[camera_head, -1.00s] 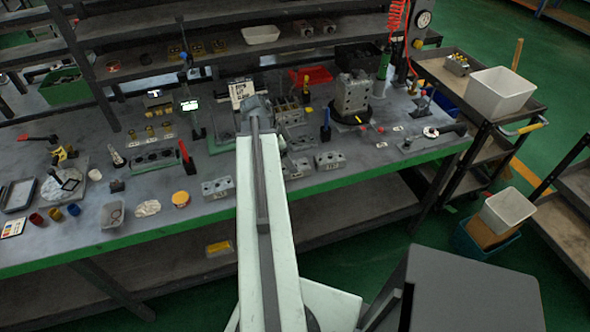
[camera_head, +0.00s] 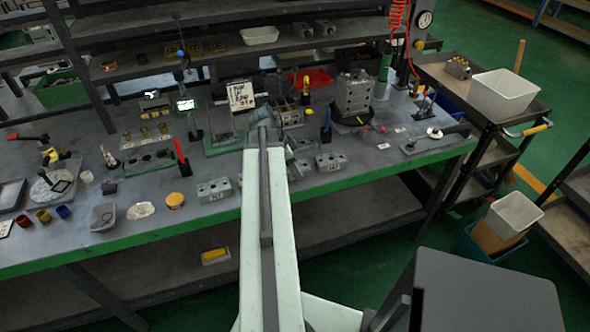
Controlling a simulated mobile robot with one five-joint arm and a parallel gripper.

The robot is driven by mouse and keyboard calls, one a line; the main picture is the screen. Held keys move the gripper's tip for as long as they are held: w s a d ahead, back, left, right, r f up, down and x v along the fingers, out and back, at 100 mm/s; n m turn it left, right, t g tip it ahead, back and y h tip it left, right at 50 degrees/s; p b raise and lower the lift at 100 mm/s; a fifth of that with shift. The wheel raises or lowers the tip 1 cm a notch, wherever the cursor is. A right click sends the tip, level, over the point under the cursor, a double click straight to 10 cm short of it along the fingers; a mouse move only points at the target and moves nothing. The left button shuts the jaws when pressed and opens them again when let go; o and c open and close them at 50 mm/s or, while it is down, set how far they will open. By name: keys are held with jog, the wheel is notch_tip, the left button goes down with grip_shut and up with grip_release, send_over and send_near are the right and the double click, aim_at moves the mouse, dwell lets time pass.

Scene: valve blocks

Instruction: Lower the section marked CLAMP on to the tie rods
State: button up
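A stack of grey metal valve sections (camera_head: 353,93) stands upright on a dark round base towards the back right of the bench. Loose metal blocks lie nearer the front: one at the left of my arm (camera_head: 214,189), one at the right (camera_head: 330,161) and another just beside the arm (camera_head: 300,168). Their markings are too small to read, so I cannot tell which is CLAMP. I cannot make out tie rods on the stack. My pale arm reaches over the bench, and its far end hides my gripper and whatever is under it.
A blue-handled tool (camera_head: 326,127) stands between my arm and the stack. A white sign (camera_head: 240,95) and a red-handled tool (camera_head: 181,157) are left of centre. A round yellow-lidded tin (camera_head: 175,200) sits near the front edge. A trolley with a white bin (camera_head: 502,91) stands at the right.

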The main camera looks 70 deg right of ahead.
grip_shut()
notch_tip(320, 180, up, 10)
jog(key=p, duration=1)
